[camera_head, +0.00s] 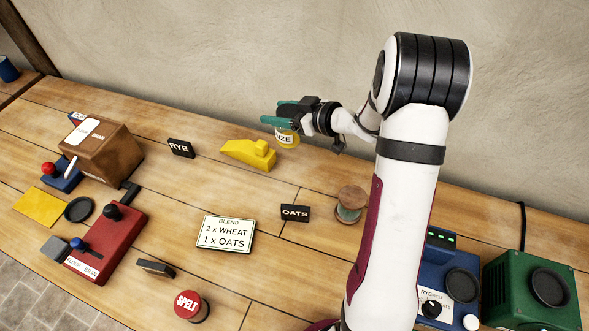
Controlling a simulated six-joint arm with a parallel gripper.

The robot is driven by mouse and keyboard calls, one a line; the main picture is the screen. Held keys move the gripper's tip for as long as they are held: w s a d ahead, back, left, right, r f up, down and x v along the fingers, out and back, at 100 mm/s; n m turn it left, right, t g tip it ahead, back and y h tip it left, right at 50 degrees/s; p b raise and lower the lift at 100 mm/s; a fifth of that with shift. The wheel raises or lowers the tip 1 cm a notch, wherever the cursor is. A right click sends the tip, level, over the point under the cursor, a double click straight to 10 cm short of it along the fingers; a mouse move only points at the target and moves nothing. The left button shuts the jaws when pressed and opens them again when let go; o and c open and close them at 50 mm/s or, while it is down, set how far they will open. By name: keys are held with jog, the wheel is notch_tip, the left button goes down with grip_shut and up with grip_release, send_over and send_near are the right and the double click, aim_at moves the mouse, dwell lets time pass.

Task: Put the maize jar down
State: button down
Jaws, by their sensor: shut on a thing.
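My gripper (280,112) has teal fingers and is shut on the jar from the right. The fingers hide the jar's top. I cannot tell for sure whether its base touches the bench or hangs just above it.
A yellow wedge-shaped object (250,153) lies just left of and below the jar. RYE (181,148) and OATS (295,213) signs, a blend card (226,234), a round wooden-topped item (350,204) and a SPELT jar (190,306) stand around. Bench between RYE and the card is clear.

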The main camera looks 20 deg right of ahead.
aim_at(290, 138)
jog(key=s+d+f, duration=0.1)
jog(key=s+d, duration=0.8)
jog(key=d, duration=0.1)
jog(key=shift+n+y, duration=0.3)
jog(key=shift+y, duration=0.1)
jog(key=w+a+f, duration=0.3)
jog(key=w+a, duration=0.1)
jog(key=w+a+f, duration=0.3)
jog(key=a+f, duration=0.1)
jog(key=shift+w+f, duration=0.15)
jog(key=shift+w, duration=0.2)
notch_tip(290, 138, down, 3)
jog(key=shift+w+a+f, duration=0.1)
jog(key=shift+a+f, duration=0.05)
jog(key=shift+f, duration=0.35)
jog(key=shift+f, duration=0.15)
jog(key=shift+c, duration=0.5)
grip_release()
